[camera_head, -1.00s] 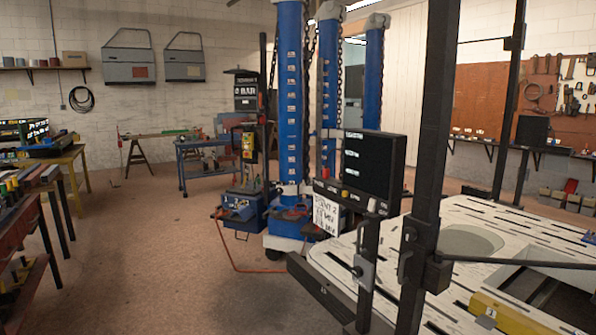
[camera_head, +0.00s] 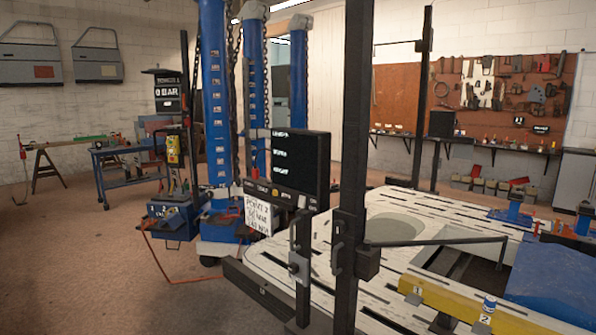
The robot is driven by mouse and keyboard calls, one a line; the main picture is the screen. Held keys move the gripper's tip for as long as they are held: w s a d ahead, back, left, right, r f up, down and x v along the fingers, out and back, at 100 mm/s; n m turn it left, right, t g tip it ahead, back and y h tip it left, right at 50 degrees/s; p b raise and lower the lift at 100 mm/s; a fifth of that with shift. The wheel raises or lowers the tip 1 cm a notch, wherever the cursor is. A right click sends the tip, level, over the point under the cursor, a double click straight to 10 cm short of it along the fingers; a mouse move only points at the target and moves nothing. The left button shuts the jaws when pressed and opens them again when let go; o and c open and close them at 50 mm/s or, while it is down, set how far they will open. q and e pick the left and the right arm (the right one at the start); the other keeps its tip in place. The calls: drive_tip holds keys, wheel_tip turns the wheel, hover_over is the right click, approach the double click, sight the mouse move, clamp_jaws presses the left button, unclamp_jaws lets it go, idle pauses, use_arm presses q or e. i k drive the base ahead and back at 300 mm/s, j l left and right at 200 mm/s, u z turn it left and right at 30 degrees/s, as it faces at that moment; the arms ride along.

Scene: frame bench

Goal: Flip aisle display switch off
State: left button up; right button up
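A black display (camera_head: 302,164) on a dark post stands at the near corner of the white slotted frame bench (camera_head: 280,262). Its screen shows a few lines of white text. A row of small coloured controls (camera_head: 275,193) runs along its lower edge; their positions are too small to read. A grey bracket with a lever (camera_head: 299,266) is on a short post below it. A second dark display (camera_head: 169,93) with white text stands farther left on a stand beside the blue columns. I cannot tell which is the aisle display. Neither of my grippers is in view.
A tall dark upright (camera_head: 350,150) with a horizontal arm stands close in front of the bench. A blue unit (camera_head: 172,220) with an orange hose sits on the floor by the columns. Brown floor (camera_head: 90,270) is open at left. A tool board (camera_head: 490,95) hangs at back right.

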sight(302, 200)
drive_tip(key=i+j+z, duration=0.15)
drive_tip(key=i+j, duration=0.6)
drive_tip(key=i, duration=0.3)
drive_tip(key=i+j+z, duration=0.15)
drive_tip(key=i+j, duration=0.7)
drive_tip(key=i, duration=0.15)
